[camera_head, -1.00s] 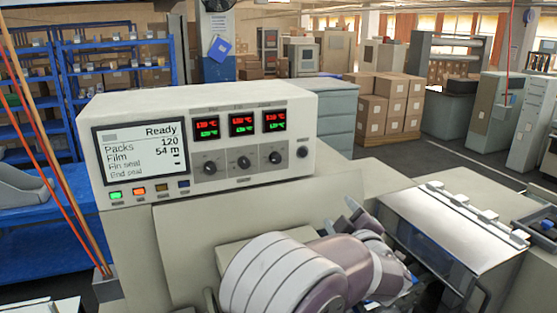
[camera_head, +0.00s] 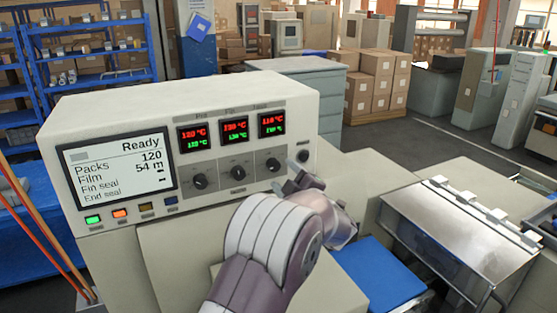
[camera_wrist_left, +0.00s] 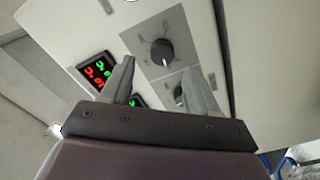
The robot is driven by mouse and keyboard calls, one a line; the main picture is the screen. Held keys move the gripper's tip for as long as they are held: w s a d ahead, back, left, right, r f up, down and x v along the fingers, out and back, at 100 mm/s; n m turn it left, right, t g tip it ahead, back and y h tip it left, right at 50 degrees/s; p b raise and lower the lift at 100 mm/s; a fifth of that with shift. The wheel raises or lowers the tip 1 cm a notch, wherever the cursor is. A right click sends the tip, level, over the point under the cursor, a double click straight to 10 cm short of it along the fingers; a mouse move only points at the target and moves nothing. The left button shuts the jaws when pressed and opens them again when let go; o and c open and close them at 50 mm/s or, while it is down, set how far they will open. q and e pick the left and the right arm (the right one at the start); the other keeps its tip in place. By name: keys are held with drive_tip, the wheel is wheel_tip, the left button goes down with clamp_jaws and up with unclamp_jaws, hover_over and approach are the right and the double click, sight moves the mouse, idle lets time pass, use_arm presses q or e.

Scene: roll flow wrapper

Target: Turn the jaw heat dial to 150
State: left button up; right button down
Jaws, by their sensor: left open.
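The control panel (camera_head: 240,155) has a row of three black dials under red and green temperature displays. They are the left dial (camera_head: 199,182), the middle dial (camera_head: 238,174) and the right dial (camera_head: 273,165). The small labels are too blurred to read. My left gripper (camera_head: 297,178) is open and empty, just in front of the panel, below and right of the right dial. In the left wrist view, the open fingers (camera_wrist_left: 160,78) point at the panel. One dial (camera_wrist_left: 162,52) shows just beyond them, apart from both fingertips. Another dial is partly hidden by the right finger. My right gripper is out of view.
A black round knob (camera_head: 303,156) sits right of the dials, close to my left gripper. The screen (camera_head: 118,170) reads Ready.

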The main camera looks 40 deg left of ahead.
sight(275, 167)
use_arm(q)
drive_tip(key=x, duration=0.2)
drive_tip(key=p+x, duration=0.1)
drive_tip(key=x, duration=0.2)
drive_tip(key=shift+f, duration=0.25)
drive_tip(key=shift+s+d+r, duration=0.15)
drive_tip(key=shift+d, duration=0.15)
drive_tip(key=shift+a, duration=0.1)
drive_tip(key=c, duration=1)
drive_tip(key=shift+c, duration=0.2)
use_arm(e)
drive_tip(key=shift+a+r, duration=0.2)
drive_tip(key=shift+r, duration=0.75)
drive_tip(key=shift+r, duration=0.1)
